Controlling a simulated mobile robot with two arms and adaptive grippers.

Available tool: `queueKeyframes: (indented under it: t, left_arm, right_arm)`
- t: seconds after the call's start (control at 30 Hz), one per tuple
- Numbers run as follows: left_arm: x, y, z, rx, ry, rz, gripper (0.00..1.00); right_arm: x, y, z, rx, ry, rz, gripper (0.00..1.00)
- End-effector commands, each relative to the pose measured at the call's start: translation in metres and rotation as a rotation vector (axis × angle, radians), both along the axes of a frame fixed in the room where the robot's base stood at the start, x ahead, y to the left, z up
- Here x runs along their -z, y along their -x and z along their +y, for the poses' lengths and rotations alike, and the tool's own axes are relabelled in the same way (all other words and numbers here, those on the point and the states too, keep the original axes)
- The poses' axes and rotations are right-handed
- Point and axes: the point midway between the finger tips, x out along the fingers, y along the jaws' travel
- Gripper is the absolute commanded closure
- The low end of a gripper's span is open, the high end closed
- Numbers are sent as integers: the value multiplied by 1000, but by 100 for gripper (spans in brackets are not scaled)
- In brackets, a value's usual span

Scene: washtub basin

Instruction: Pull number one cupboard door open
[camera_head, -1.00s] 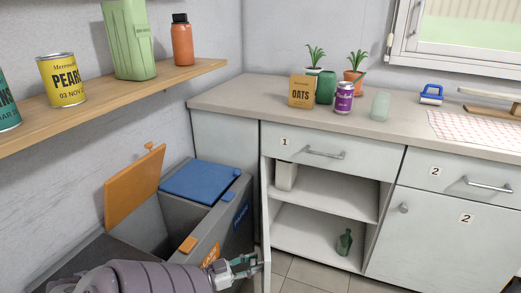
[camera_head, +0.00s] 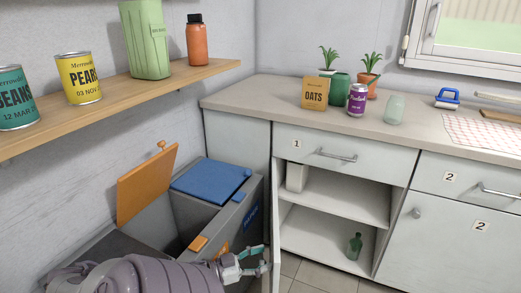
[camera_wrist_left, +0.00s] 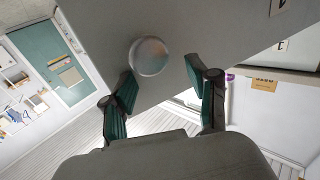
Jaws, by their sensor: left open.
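The number one cupboard door (camera_head: 276,245) stands swung wide open and shows almost edge-on in the head view. In the left wrist view its grey face (camera_wrist_left: 215,35) fills the top, with a round knob (camera_wrist_left: 150,56) on it. My left gripper (camera_head: 264,260) is beside the door on the bin side. In the left wrist view its open fingers (camera_wrist_left: 160,72) point at the door, with the knob just beyond them, nearer the left finger. I cannot tell whether a finger touches the door. The cupboard shelves (camera_head: 340,200) are exposed. My right gripper is not in view.
Bins (camera_head: 210,180) with a blue lid and a raised orange lid stand left of the door, close to my left arm. A green bottle (camera_head: 355,246) and a pale container (camera_head: 297,177) are inside the cupboard. A wall shelf (camera_head: 120,95) holds cans above.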

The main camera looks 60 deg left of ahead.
Motion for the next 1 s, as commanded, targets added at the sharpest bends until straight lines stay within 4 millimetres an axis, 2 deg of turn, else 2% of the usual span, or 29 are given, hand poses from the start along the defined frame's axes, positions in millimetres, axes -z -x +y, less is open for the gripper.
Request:
queueKeyframes:
  t: [0.2,0.4,0.53,1.0]
  left_arm:
    - [-44,1,0,2,1,1,41]
    - [-69,1,1,-2,1,0,41]
    - [-75,1,1,-2,1,0,41]
    - [-75,0,1,-2,1,0,41]
  right_arm:
    - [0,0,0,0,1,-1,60]
    - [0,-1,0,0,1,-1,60]
    - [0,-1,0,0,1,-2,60]
    - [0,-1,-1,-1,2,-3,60]
